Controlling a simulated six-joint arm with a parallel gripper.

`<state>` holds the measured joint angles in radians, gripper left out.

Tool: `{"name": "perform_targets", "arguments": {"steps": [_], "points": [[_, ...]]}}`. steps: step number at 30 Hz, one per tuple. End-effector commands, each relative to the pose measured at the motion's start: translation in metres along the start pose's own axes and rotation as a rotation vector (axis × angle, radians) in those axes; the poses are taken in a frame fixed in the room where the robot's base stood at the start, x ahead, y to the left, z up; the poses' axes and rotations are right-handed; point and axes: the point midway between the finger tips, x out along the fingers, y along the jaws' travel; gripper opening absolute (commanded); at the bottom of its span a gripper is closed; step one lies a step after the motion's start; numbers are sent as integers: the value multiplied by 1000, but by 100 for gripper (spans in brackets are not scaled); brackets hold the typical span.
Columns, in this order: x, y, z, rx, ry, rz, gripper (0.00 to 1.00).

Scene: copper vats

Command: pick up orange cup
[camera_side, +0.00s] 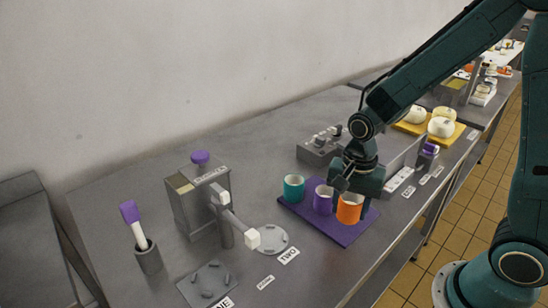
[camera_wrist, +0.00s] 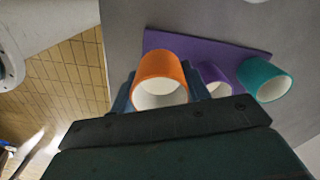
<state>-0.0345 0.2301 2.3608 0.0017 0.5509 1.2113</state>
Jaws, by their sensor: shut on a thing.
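The orange cup (camera_side: 349,209) stands upright at the right end of a purple mat in the side view. My gripper (camera_side: 353,194) is above it, shut on the cup with fingers at its sides. In the wrist view the orange cup (camera_wrist: 160,72) sits between my dark blue fingers, its white inside showing. I cannot tell whether its base touches the mat. A purple cup (camera_side: 323,200) stands just left of it, and a teal cup (camera_side: 293,189) stands further left; both are on the purple mat (camera_side: 345,236).
A grey box with knobs (camera_side: 318,150) stands behind the cups. A machine with a lever (camera_side: 200,195) and a round plate (camera_side: 268,239) are to the left. The steel table edge is close to the mat's right.

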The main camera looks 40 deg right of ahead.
Motion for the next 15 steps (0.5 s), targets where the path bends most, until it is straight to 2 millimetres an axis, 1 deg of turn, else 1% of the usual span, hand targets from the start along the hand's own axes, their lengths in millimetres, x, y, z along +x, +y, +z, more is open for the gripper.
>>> {"name": "perform_targets", "arguments": {"steps": [1,15], "points": [[-10,-1,0,0,2,-6,22],[-106,-1,0,0,1,-6,22]]}}
